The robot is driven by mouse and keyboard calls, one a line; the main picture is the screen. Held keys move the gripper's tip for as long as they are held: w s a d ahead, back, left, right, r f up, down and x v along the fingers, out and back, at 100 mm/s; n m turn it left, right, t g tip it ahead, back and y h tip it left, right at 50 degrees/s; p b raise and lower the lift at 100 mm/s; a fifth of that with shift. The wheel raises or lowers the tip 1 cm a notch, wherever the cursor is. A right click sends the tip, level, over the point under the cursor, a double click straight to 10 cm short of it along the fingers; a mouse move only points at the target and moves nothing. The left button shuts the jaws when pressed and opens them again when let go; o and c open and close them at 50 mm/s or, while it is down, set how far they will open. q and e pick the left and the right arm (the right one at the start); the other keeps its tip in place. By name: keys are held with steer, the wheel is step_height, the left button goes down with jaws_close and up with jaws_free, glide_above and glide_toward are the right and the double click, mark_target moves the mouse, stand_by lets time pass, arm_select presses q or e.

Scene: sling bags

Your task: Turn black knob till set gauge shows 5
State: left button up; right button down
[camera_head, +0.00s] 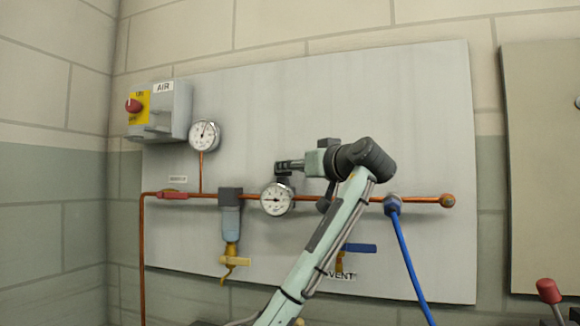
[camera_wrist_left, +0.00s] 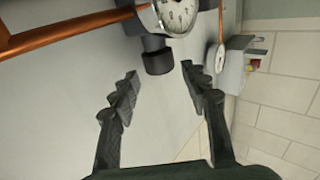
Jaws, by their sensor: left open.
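The set gauge (camera_head: 277,199) is a white round dial on the copper pipe. Its needle seems to point left, but the numbers are too small to read in the head view. The black knob (camera_head: 283,181) sits just above the gauge, partly hidden by my gripper. In the wrist view the black knob (camera_wrist_left: 158,62) shows below the gauge face (camera_wrist_left: 178,12), which is cut by the top edge. My left gripper (camera_head: 287,166) is open and empty. In the wrist view its fingertips (camera_wrist_left: 160,72) stand apart, with the knob just beyond and between them. My right gripper is not in view.
The copper pipe (camera_head: 330,200) runs across the grey panel (camera_head: 430,120). A second gauge (camera_head: 204,134) and the AIR box (camera_head: 172,110) are at the left. A filter (camera_head: 230,220), a blue VENT lever (camera_head: 360,248) and a blue hose (camera_head: 408,255) are nearby.

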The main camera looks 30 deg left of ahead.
arm_select(q)
steer(key=shift+x, duration=1.95)
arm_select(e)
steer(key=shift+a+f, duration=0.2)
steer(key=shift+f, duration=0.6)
arm_select(q)
steer(key=shift+w, duration=0.1)
steer(key=shift+f, duration=0.1)
steer(key=c, duration=0.9)
steer(key=shift+t, duration=0.3)
